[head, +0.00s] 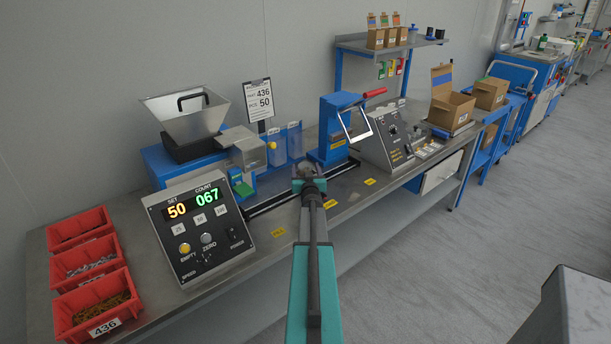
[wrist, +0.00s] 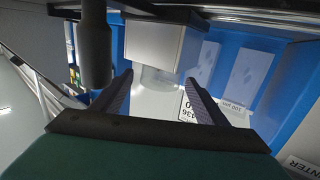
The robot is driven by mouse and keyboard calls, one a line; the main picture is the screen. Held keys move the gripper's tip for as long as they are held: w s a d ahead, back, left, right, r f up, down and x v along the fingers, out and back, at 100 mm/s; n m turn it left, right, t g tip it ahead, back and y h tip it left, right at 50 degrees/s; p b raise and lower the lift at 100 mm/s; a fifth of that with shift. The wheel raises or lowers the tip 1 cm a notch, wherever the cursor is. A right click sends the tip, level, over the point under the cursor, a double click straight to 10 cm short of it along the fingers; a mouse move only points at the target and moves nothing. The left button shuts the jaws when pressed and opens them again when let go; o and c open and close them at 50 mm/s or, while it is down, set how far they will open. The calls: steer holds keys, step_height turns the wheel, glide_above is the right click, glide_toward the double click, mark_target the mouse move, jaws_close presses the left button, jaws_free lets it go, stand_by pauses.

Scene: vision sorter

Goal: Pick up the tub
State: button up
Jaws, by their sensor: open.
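My gripper (wrist: 160,84) is open, with its two dark fingers apart in the wrist view. A pale, see-through rounded thing, apparently the tub (wrist: 158,78), shows between and beyond the fingertips, beside a white block (wrist: 154,45). I cannot tell how far the fingers are from it, and I see no contact. In the head view my gripper (head: 309,183) is over the bench near the dark rail. The tub cannot be made out there.
The counter panel (head: 198,228) reads SET 50, COUNT 067. Red bins (head: 82,228) stand at the left. A metal hopper (head: 188,108) is behind. A blue press (head: 338,125) and a grey control box (head: 392,138) stand close right. The bench front (head: 300,215) is mostly clear.

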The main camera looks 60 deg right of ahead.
stand_by(0.4)
steer(key=c, duration=1.2)
steer(key=shift+r, duration=0.1)
steer(key=shift+c, duration=0.2)
step_height(320, 180, up, 10)
steer(key=p, duration=0.2)
